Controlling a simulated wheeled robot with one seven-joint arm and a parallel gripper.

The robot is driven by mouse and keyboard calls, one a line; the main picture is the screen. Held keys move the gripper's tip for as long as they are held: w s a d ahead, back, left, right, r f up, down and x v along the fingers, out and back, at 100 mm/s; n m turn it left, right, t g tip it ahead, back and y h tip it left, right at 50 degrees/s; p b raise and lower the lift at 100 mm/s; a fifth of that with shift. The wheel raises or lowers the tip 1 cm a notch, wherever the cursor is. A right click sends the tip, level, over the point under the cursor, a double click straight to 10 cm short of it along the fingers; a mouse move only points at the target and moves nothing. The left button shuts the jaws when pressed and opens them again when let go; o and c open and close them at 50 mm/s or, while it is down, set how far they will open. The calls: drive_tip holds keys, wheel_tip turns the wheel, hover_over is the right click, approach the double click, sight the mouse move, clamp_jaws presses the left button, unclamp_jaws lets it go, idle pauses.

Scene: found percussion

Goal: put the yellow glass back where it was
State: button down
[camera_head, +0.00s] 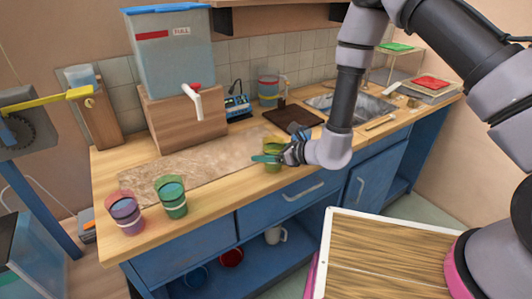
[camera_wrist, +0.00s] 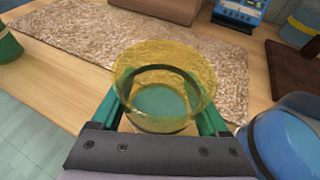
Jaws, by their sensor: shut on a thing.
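The yellow glass (camera_wrist: 165,75) is see-through, with teal liquid inside, and stands upright between the green fingers of my gripper (camera_wrist: 160,118) in the wrist view. My gripper is shut on it. In the head view the yellow glass (camera_head: 274,146) shows partly behind my gripper (camera_head: 268,158), over the counter near the right end of the speckled mat (camera_head: 205,158). I cannot tell whether its base touches the counter. A purple glass (camera_head: 125,214) and a green glass (camera_head: 172,198) stand at the counter's front left.
A dark board (camera_head: 292,118), a large mug (camera_head: 268,90) and a blue device (camera_head: 238,106) lie behind. A dispenser (camera_head: 172,55) stands on a wooden block. The mat looks clear.

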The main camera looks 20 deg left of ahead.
unclamp_jaws()
drive_tip(key=shift+f, duration=0.1)
drive_tip(key=v, duration=1.2)
drive_tip(key=s+d+r+n+g, duration=0.25)
drive_tip(key=r+n, duration=0.35)
drive_tip(key=r, duration=0.6)
drive_tip(key=s+d+r+n+g, duration=0.1)
drive_tip(key=d+r+n+g, duration=0.3)
drive_tip(key=r, duration=0.8)
drive_tip(key=s+d+r+n+t+h, duration=0.2)
drive_tip(key=d+r+n+t+h, duration=0.1)
drive_tip(key=d, duration=1)
drive_tip(key=s+d+r+n+t+h, duration=0.2)
drive_tip(key=d+r+n+t+h, duration=0.2)
drive_tip(key=d+r, duration=0.6)
drive_tip(key=d+t+h, duration=0.2)
drive_tip(key=d+h, duration=0.1)
drive_tip(key=d, duration=0.1)
drive_tip(key=shift+d+h, duration=0.25)
drive_tip(key=shift+h, duration=0.15)
